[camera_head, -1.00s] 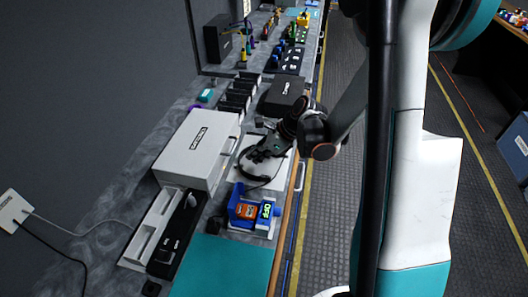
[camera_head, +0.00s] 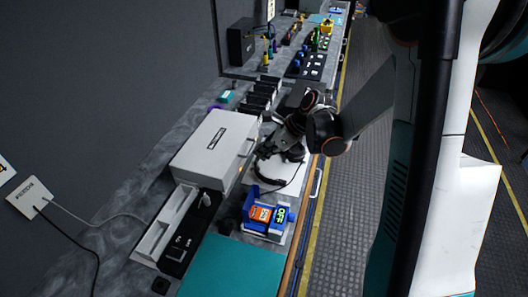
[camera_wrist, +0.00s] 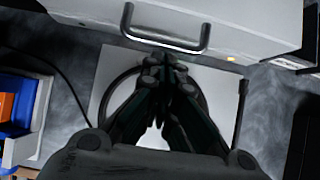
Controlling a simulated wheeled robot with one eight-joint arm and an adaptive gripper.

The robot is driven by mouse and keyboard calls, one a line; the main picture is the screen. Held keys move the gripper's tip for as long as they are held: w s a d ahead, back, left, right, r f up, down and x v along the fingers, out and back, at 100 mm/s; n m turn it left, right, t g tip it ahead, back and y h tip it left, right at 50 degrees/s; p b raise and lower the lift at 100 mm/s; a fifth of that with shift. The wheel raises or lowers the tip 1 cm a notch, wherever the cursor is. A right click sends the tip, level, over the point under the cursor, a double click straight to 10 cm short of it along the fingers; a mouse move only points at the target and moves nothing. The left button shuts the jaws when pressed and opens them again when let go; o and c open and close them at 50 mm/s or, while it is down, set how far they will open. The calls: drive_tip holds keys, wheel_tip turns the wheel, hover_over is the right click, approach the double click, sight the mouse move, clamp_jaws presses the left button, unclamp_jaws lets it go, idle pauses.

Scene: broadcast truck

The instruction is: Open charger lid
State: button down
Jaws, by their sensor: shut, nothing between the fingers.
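A white box (camera_head: 213,150) with a dark label on top stands on the counter; I take it for the charger. Its lid looks closed. In the head view my gripper (camera_head: 268,150) is to the right of the box, above a headset and a white pad.
A dark headset (camera_head: 292,168) lies on a white pad (camera_wrist: 100,85) under my gripper. A blue holder with an orange device (camera_head: 261,213) is nearer. A slotted white tray (camera_head: 165,228) stands left of it. Dark upright units (camera_head: 262,95) stand behind the box. The aisle is on the right.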

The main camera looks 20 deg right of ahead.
drive_tip(key=shift+w+a+r+h+p, duration=0.1)
drive_tip(key=shift+r+h+p, duration=0.05)
drive_tip(key=shift+r+p, duration=0.4)
drive_tip(key=shift+w+a+r+h+p, duration=0.15)
drive_tip(key=shift+r+p, duration=0.15)
drive_tip(key=shift+r, duration=0.3)
drive_tip(key=w+a+r+g+h+p, duration=0.2)
drive_tip(key=a+r+h+p, duration=0.1)
drive_tip(key=r+p, duration=0.25)
drive_tip(key=w+a+r+g+h+p, duration=0.2)
drive_tip(key=a+r+p, duration=0.15)
drive_tip(key=r, duration=0.35)
drive_tip(key=w+a+r+p, duration=0.3)
drive_tip(key=w+a+r, duration=0.3)
drive_tip(key=w+a, duration=0.4)
drive_tip(key=shift+w+a+p, duration=0.25)
drive_tip(key=shift+a+p, duration=0.15)
drive_tip(key=shift+a, duration=1.4)
drive_tip(key=shift+r, duration=0.1)
